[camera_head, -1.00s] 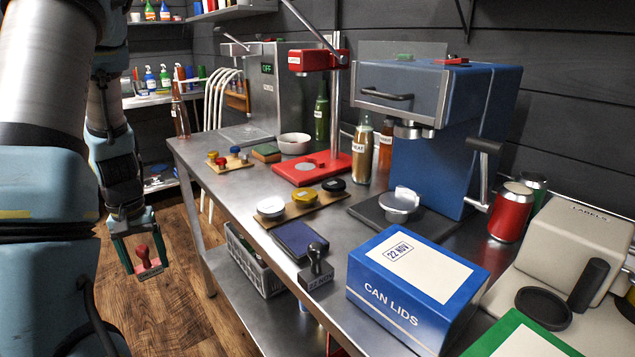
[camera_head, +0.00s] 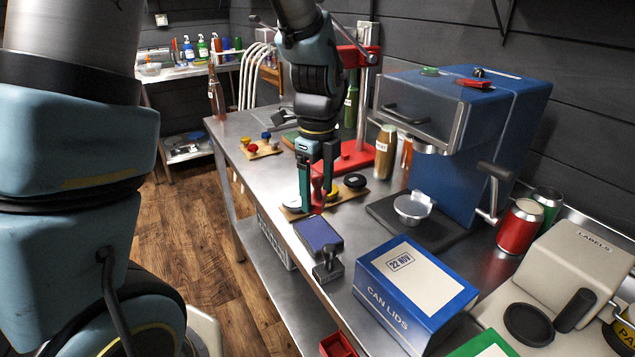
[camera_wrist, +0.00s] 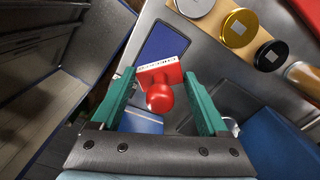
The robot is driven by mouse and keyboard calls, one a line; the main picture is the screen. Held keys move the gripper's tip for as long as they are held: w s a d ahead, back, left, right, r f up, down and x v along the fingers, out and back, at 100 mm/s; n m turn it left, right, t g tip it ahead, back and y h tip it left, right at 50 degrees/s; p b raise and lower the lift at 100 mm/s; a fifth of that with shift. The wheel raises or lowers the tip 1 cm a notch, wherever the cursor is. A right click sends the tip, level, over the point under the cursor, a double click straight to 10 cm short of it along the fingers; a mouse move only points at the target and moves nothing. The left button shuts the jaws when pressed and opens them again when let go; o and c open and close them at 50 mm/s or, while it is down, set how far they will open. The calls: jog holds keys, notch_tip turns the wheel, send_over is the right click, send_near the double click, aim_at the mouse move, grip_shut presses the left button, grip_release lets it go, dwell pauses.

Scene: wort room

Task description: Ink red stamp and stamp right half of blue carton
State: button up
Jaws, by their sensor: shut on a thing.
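My gripper (camera_head: 318,192) is shut on the red stamp (camera_head: 317,187) and holds it over the workbench, just behind the blue ink pad (camera_head: 320,236). In the wrist view the red stamp (camera_wrist: 158,92) shows between the green fingers, with its round knob toward the camera; the ink pad (camera_wrist: 163,44) lies beyond it. The stamp's inking face is hidden. The blue carton (camera_head: 400,318) stands closer to me, right of the pad. Its white top panel has a "22 NOV" mark on the left half; the right half is blank.
A black date stamp (camera_head: 327,268) stands between pad and carton. A wooden board with round tins (camera_head: 354,181) lies right beside my gripper. The red-based stand (camera_head: 357,157), the blue machine (camera_head: 455,140) and the beige label machine (camera_head: 555,285) crowd the bench's back and right.

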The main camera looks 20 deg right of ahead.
jog(key=shift+f+b, duration=2.45)
jog(key=shift+f, duration=0.55)
jog(key=shift+s+f+b, duration=0.1)
jog(key=shift+f+b, duration=0.2)
jog(key=shift+f, duration=0.3)
jog(key=shift+r, duration=0.1)
jog(key=shift+r+p, duration=3)
jog(key=shift+r, duration=0.5)
